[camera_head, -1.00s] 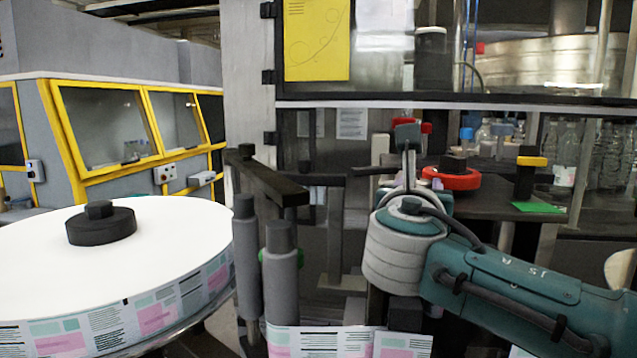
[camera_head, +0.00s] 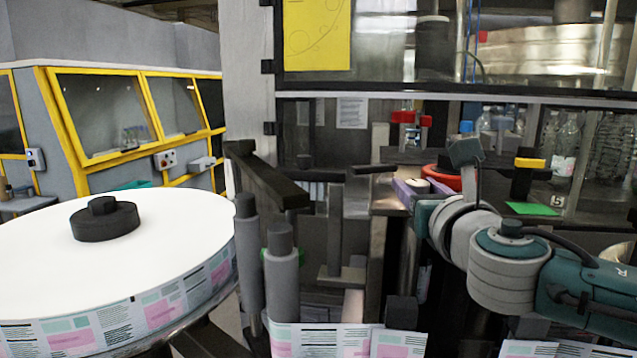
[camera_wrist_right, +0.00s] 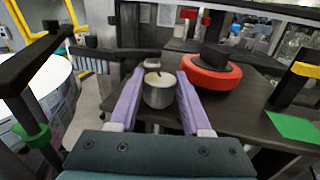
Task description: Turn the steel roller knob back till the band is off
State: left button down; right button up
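The steel roller knob (camera_wrist_right: 158,90) is a short pale metal cylinder in the right wrist view, with a small dark mark on its top. My right gripper (camera_wrist_right: 160,76) has two purple fingers, one on each side of the knob, with narrow gaps; it is open around it and I see no firm contact. In the head view the right gripper (camera_head: 406,190) points away toward the machine, and the knob cannot be made out there. A printed label strip (camera_head: 325,340) runs along the bottom edge. I cannot tell which part is the band. My left gripper is not in view.
A red disc with a black knob (camera_wrist_right: 212,72) sits close to the right finger. A yellow-topped black post (camera_head: 528,176) and a green card (camera_head: 533,209) lie farther right. The large white reel (camera_head: 150,230), grey rollers (camera_head: 282,275) and a black bar (camera_head: 265,178) stand left.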

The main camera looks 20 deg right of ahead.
jog(key=o, duration=0.3)
jog(key=shift+o, duration=0.2)
jog(key=v, duration=1)
jog(key=shift+b, duration=0.45)
